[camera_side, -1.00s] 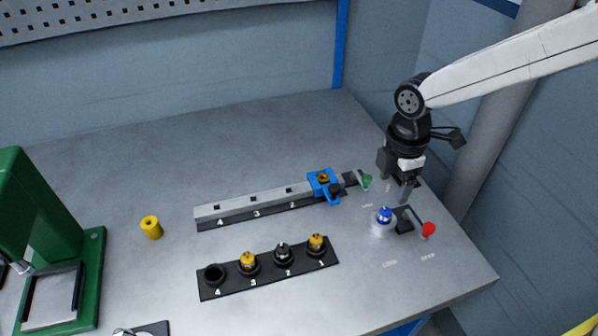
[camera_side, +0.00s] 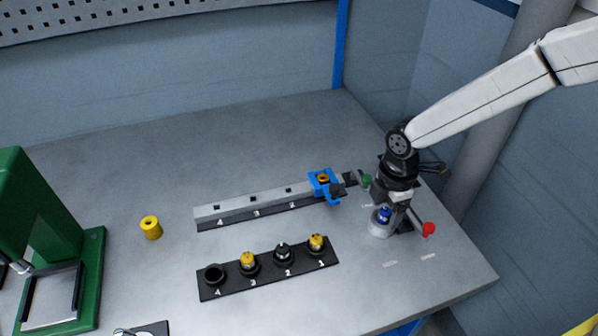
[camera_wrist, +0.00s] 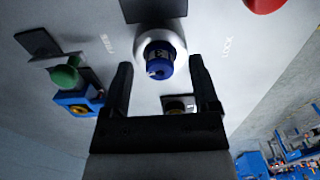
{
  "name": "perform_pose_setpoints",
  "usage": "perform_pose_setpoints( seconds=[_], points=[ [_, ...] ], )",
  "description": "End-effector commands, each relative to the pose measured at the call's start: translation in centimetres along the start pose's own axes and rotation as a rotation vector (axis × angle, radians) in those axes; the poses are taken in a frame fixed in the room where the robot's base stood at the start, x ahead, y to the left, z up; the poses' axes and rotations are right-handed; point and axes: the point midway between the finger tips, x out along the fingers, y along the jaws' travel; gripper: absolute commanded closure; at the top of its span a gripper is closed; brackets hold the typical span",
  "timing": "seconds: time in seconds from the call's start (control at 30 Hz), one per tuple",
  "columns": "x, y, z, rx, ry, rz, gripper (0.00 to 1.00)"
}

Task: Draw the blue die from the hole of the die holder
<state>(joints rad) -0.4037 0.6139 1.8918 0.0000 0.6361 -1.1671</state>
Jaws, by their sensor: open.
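The blue die (camera_side: 384,215) sits in the hole of the round silver die holder (camera_side: 379,231) at the right of the table. In the wrist view the blue die (camera_wrist: 160,66) stands inside the pale ring of the die holder (camera_wrist: 176,42). My gripper (camera_side: 393,209) is right at the die in the side view. In the wrist view my gripper (camera_wrist: 161,70) is open, with one finger on each side of the die. Gaps show between the fingers and the die, so it is not held.
A red knob (camera_side: 428,230) stands close to the right of the holder. A green knob (camera_side: 367,180) and a blue clamp (camera_side: 323,184) on a rail are behind left. A black rack (camera_side: 268,268) with several numbered places lies in front left. A yellow cylinder (camera_side: 151,228) stands farther left.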

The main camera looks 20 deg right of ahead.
Motion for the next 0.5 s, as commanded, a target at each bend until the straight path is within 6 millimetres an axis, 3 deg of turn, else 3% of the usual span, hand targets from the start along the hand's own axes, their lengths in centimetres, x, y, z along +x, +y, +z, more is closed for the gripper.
perform_pose_setpoints(
  seconds=[0.3,0.5],
  points=[
    [0.19,0.01,0.0,0.0,0.0,0.001,0.22],
    [0.18,0.01,0.0,0.0,0.0,0.0,0.86]
  ],
)
